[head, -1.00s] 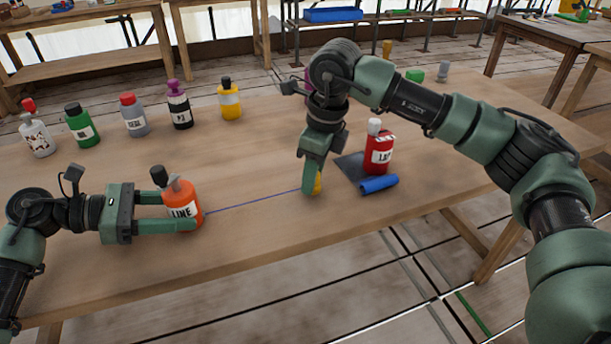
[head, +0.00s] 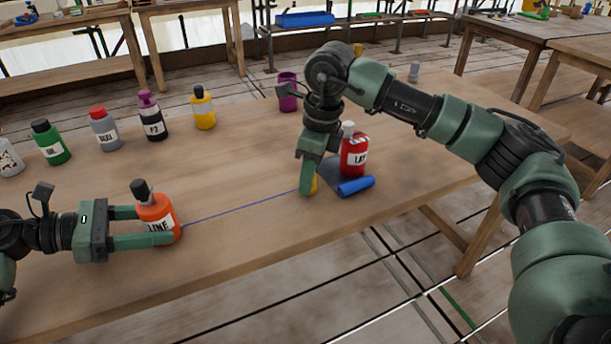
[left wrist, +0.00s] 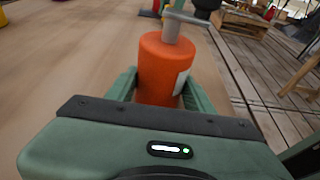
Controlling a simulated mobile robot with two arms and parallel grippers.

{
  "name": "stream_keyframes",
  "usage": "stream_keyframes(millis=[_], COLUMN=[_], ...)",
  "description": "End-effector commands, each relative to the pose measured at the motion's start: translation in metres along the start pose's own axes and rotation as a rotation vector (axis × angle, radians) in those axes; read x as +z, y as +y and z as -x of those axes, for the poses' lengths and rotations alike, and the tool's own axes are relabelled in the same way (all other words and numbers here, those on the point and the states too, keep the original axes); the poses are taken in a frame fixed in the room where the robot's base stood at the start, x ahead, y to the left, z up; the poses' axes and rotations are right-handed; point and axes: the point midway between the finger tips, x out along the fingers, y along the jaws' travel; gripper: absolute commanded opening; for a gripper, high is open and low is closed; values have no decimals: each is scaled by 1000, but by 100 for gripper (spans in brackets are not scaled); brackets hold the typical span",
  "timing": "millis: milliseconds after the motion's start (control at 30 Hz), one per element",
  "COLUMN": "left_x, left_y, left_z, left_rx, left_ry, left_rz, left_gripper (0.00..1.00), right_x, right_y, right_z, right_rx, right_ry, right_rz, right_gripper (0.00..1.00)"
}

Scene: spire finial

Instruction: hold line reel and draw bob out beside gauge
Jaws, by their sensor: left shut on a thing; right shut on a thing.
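The orange line reel (head: 158,216), labelled LINE, stands upright on the table at the left. My left gripper (head: 148,224) is shut on it low down; the reel also shows between the fingers in the left wrist view (left wrist: 163,68). A thin blue line (head: 240,208) runs taut from the reel to my right gripper (head: 310,186). That gripper points down and is shut on the yellow bob (head: 314,184), mostly hidden by the fingers, at table level. A blue cylinder (head: 356,186) lies just right of the bob. I cannot tell which object is the gauge.
A red bottle (head: 354,158) stands behind the blue cylinder, beside a dark flat patch (head: 330,172). Several bottles, including a yellow one (head: 203,108) and a green one (head: 50,142), line the back left. The front middle of the table is clear.

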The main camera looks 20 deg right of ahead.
Motion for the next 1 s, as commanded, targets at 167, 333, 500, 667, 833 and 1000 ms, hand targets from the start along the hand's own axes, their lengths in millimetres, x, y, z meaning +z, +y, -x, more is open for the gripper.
stream_keyframes(millis=[167,333,500,667,833,1000], left_x=[0,0,0,0,0,0], left_y=[0,0,0,0,0,0], left_z=[0,0,0,0,0,0], left_rx=[0,0,0,0,0,0], left_ry=[0,0,0,0,0,0], left_rz=[0,0,0,0,0,0], left_gripper=[29,29,29,29,29,29], right_x=[0,0,0,2,5,8], right_y=[0,0,0,1,5,8], right_z=[0,0,0,-1,-3,-5], right_rx=[0,0,0,0,0,0], right_ry=[0,0,0,0,0,0], right_rz=[-1,-1,0,0,0,1], right_gripper=[0,0,0,0,0,0])
